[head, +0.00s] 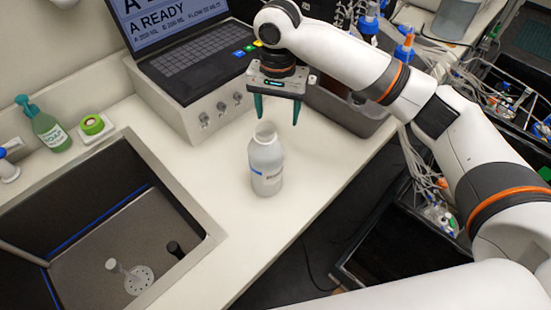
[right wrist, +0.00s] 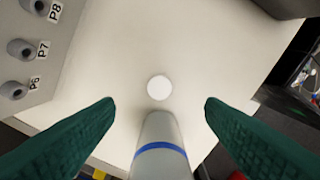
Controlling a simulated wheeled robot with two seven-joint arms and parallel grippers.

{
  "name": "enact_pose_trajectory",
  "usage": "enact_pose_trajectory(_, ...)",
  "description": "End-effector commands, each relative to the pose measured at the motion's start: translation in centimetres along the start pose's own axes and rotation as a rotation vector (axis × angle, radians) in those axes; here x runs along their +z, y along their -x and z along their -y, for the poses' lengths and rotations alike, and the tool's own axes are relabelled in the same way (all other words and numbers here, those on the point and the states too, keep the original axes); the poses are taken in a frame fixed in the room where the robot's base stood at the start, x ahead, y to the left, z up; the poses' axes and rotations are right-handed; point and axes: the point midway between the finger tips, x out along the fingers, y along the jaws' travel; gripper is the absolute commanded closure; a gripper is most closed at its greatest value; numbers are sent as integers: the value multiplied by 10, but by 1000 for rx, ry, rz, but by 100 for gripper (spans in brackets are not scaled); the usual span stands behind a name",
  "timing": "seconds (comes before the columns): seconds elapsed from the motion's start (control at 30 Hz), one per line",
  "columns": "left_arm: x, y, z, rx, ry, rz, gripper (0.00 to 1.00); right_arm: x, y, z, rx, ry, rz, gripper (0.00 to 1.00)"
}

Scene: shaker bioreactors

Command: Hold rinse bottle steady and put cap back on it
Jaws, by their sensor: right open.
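The white rinse bottle (head: 266,165) stands upright on the counter, with a blue mark on its side. Its top looks open in the head view. My right gripper (head: 279,114) is open and empty, its green fingers pointing down just behind and above the bottle's mouth. In the right wrist view the bottle, with a blue band (right wrist: 160,152), shows low between the spread fingers (right wrist: 160,103), not gripped. A small white disc (right wrist: 159,87) shows just above it; I cannot tell whether it is the cap. My left gripper is out of view.
A laptop (head: 188,50) sits on a grey box with ports (head: 215,108) behind the bottle. A sink (head: 95,240) opens at the left, with a soap bottle (head: 48,130) beyond it. A grey bin (head: 345,108) stands right of the gripper. The counter's right edge is near the bottle.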

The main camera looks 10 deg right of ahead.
Motion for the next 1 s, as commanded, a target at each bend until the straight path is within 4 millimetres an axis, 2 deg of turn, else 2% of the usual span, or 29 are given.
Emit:
enact_pose_trajectory(0.37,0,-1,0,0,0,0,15,0,-2,0,0,0,0,36)
enact_pose_trajectory(0.47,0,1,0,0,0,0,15,0,-12,0,-2,-1,-2,36)
enact_pose_trajectory(0.7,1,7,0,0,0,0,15,-1,-52,0,-2,0,-1,36)
enact_pose_trajectory(0.8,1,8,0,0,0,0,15,-1,-64,0,-2,0,-1,36)
enact_pose_trajectory(1.0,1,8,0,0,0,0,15,-1,-70,0,1,0,0,36)
